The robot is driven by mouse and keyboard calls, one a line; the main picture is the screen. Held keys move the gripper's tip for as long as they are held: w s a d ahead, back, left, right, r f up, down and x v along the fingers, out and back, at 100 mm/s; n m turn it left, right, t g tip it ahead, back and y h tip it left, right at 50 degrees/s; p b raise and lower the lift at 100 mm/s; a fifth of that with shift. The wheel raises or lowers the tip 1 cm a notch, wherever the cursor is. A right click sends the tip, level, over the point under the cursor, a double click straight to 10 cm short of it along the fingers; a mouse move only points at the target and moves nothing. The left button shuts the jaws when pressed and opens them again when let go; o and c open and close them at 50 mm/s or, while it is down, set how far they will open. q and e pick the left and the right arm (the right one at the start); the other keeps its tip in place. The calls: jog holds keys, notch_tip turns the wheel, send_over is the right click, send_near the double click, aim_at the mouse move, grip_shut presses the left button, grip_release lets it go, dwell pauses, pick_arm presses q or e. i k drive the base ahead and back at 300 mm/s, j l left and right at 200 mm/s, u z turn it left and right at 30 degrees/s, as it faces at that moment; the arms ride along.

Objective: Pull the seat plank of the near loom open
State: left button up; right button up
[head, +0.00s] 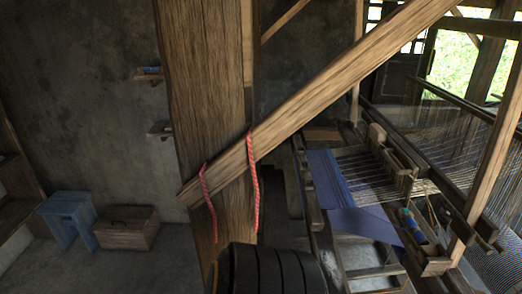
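A loom (395,262) with blue cloth (330,180) and stretched threads stands on the right. A thick wooden post (205,90) rises close in front of me. A long plank (330,92) slants across it from lower left to upper right, with two red cords (254,185) hanging over it. I cannot tell which board is the seat plank; no board here is clearly a seat. Neither of my grippers is in view. A dark ribbed rounded shape at the bottom centre hides part of the floor and the post's foot.
A blue stool (68,212) and a wooden box (127,228) stand on the floor at the left. Small shelves (150,76) are on the grey wall. More loom threads (455,135) stretch at the right. Floor between box and post is clear.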

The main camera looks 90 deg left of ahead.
aim_at(276, 226)
jog(key=k+u, duration=0.25)
jog(key=u, duration=0.2)
jog(key=k+j+u, duration=0.15)
jog(key=u, duration=0.25)
jog(key=k+j+u, duration=0.2)
jog(key=u, duration=1.3)
jog(key=k+j+z, duration=0.2)
jog(key=j, duration=0.65)
jog(key=i+j, duration=0.05)
jog(key=i, duration=0.05)
